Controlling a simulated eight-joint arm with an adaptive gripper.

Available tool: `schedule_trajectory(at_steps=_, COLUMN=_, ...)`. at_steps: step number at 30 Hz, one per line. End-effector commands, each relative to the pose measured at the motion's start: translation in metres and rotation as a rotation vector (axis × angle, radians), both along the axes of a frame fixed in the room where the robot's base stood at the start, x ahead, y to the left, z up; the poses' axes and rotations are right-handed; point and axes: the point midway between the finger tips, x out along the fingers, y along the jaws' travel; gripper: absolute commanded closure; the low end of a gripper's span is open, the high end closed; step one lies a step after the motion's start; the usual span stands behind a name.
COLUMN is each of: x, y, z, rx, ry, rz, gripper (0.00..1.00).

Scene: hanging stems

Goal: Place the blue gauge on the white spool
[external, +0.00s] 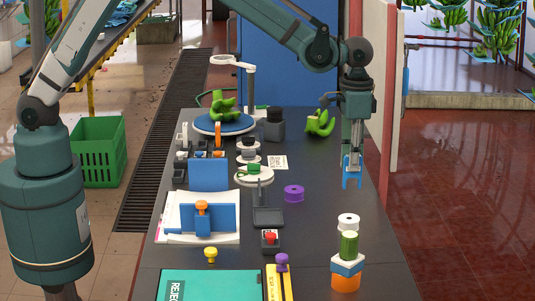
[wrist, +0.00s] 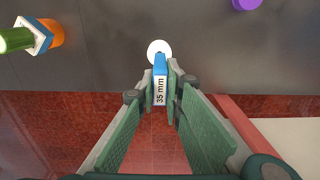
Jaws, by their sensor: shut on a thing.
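My gripper (external: 352,153) is shut on the blue gauge (external: 351,178) and holds it in the air over the right side of the dark table. In the external view the gauge hangs upright with its prongs down. In the wrist view the gauge (wrist: 160,66) shows a "35 mm" label between my fingers (wrist: 160,82). The white spool (external: 348,219) stands nearer the external camera and lower than the gauge, the two apart. In the wrist view the spool (wrist: 159,47) shows just beyond the gauge, which overlaps its lower edge.
A stack with a green cylinder (external: 349,246), a blue-and-white block (external: 347,265) and an orange base (external: 345,283) stands just in front of the spool. A purple spool (external: 294,193) lies to the left. The table's right edge is close, with red floor beyond.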

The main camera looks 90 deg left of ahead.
Motion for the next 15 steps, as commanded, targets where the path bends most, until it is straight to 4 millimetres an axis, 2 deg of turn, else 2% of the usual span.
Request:
schedule_trajectory(at_steps=9, x=0.0, y=0.0, z=-0.042, rx=0.0, ry=0.0, rz=0.0, gripper=1.0)
schedule_trajectory(at_steps=15, x=0.0, y=0.0, z=-0.053, rx=0.0, ry=0.0, rz=0.0, gripper=1.0)
